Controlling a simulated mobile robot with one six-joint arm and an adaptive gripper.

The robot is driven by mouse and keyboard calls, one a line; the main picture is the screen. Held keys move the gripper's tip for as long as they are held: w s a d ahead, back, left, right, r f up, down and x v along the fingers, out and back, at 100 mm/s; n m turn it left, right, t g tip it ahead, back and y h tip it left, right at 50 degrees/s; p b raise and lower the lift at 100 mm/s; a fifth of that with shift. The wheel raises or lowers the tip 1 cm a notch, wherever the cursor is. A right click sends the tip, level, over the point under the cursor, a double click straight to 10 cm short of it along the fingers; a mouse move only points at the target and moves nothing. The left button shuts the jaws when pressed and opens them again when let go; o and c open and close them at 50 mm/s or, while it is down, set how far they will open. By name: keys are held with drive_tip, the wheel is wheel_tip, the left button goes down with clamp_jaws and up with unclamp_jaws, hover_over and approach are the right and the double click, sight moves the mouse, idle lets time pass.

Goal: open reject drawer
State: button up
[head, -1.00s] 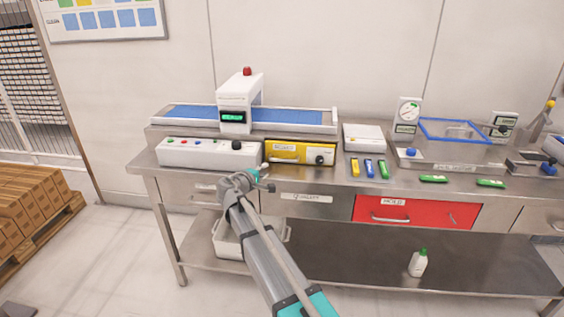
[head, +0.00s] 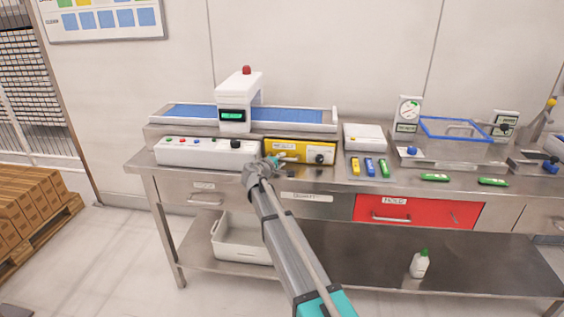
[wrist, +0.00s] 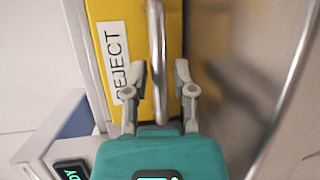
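The yellow reject drawer (head: 304,147) is set in the bench under the right part of the conveyor, and its front looks closed. In the wrist view its yellow face (wrist: 104,12) carries a REJECT label (wrist: 116,60) and a grey bar handle (wrist: 157,50). My gripper (wrist: 161,68) is open, with one finger on each side of the handle and gaps visible between them. In the head view my gripper (head: 275,161) is at the drawer's left part and hides some of the handle.
A white control box (head: 208,152) with buttons sits left of the drawer. A dark knob (head: 320,158) is at the drawer's right end. A white scale (head: 364,137) and coloured markers (head: 369,167) lie to the right. A red HOLD drawer (head: 420,211) is below.

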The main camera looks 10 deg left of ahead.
drive_tip(key=shift+w+d, duration=0.2)
drive_tip(key=shift+w, duration=0.2)
clamp_jaws()
drive_tip(key=shift+a, duration=0.1)
drive_tip(key=s, duration=2)
drive_tip(key=shift+a, duration=0.25)
